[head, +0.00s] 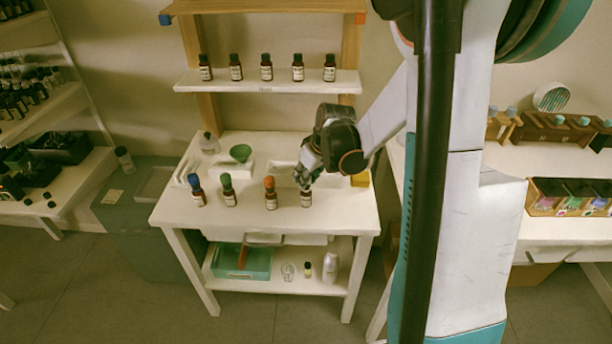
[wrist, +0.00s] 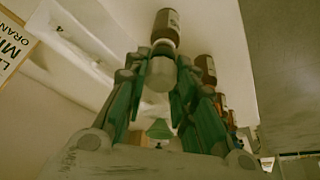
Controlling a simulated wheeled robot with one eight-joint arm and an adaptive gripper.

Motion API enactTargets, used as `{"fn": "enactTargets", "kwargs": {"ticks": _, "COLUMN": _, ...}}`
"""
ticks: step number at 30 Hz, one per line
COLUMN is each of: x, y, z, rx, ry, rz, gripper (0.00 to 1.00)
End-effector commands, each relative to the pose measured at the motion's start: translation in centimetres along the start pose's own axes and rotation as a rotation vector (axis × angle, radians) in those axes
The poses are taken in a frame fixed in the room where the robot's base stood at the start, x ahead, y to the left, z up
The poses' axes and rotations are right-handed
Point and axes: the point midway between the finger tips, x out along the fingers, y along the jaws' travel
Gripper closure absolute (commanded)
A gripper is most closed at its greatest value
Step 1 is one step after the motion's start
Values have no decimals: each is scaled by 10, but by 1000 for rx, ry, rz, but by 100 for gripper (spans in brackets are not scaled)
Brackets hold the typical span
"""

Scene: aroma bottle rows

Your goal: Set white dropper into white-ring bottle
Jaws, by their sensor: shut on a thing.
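My gripper (head: 304,178) points down just above the rightmost bottle in the front row on the white table. In the wrist view my gripper (wrist: 160,75) is shut on the white dropper (wrist: 157,78), whose pale bulb lies between the fingers. The white-ring bottle (head: 306,199) is brown with a pale label and stands upright. In the wrist view the white-ring bottle (wrist: 167,22) lies in line with the dropper, its pale neck at the dropper's far end. The glass pipette is not visible, and I cannot tell how deep it sits.
Left of it stand bottles with an orange dropper (head: 270,193), a green dropper (head: 228,190) and a blue dropper (head: 196,190). A green funnel (head: 240,153) and a yellow block (head: 361,179) are behind. Several brown bottles stand on the shelf (head: 265,86) above.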

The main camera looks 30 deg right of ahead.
Motion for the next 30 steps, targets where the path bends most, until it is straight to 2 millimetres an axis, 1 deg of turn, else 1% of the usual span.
{"fn": "enactTargets", "kwargs": {"ticks": 4, "x": 0, "y": 0, "z": 0, "rx": 0, "ry": 0, "rz": 0, "gripper": 81}}
{"fn": "enactTargets", "kwargs": {"ticks": 6, "x": 0, "y": 0, "z": 0, "rx": 0, "ry": 0, "rz": 0, "gripper": 62}}
{"fn": "enactTargets", "kwargs": {"ticks": 7, "x": 0, "y": 0, "z": 0, "rx": 0, "ry": 0, "rz": 0, "gripper": 55}}
{"fn": "enactTargets", "kwargs": {"ticks": 8, "x": 0, "y": 0, "z": 0, "rx": 0, "ry": 0, "rz": 0, "gripper": 52}}
{"fn": "enactTargets", "kwargs": {"ticks": 20, "x": -3, "y": 0, "z": -1, "rx": 0, "ry": 0, "rz": 0, "gripper": 52}}
{"fn": "enactTargets", "kwargs": {"ticks": 30, "x": -25, "y": 0, "z": -10, "rx": 0, "ry": 0, "rz": 0, "gripper": 52}}
